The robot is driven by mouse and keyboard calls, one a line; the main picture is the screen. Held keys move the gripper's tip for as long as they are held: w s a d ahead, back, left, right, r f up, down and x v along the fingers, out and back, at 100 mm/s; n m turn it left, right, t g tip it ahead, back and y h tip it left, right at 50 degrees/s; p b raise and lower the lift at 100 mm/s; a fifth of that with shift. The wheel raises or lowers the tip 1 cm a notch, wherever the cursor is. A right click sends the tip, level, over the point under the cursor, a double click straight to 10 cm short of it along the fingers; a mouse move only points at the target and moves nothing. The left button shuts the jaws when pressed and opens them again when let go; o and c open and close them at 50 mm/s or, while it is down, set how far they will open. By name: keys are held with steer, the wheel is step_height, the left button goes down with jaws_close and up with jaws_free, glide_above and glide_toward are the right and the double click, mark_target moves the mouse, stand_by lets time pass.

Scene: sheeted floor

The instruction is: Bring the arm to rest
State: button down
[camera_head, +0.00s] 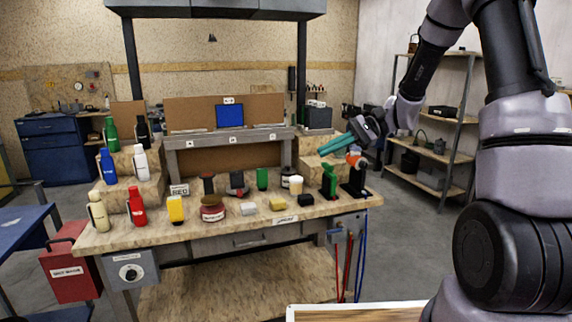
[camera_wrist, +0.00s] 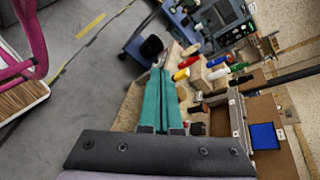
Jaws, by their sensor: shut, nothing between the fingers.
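My gripper (camera_head: 336,143) is at the end of my arm, which comes in from the right in the head view. Its two teal fingers lie together with nothing between them. It is held in the air above the right end of the workbench, over a black stand with an orange top (camera_head: 354,160) and a green tool (camera_head: 329,180). In the wrist view the closed fingers of my gripper (camera_wrist: 160,82) point toward the bench and its bottles. Nothing seems to touch the fingers.
The workbench (camera_head: 150,232) holds several bottles and small items, with a raised shelf (camera_head: 230,140) behind. A metal shelf unit (camera_head: 440,150) stands behind my arm at the right. The floor (camera_head: 405,240) between bench and shelves is clear.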

steer(key=s+d+r+n+t+h, duration=0.1)
steer(key=s+d+r+t+h, duration=0.4)
steer(key=s+d+r, duration=0.2)
steer(key=s+d+r+n+t+h, duration=0.1)
steer(key=s+d+r+t+h, duration=0.4)
steer(key=s, duration=0.5)
steer(key=shift+s+d+r+n+h, duration=0.25)
steer(key=shift+d+r+n+h, duration=0.15)
steer(key=shift+d+r+h, duration=0.35)
steer(key=shift+d+r, duration=0.1)
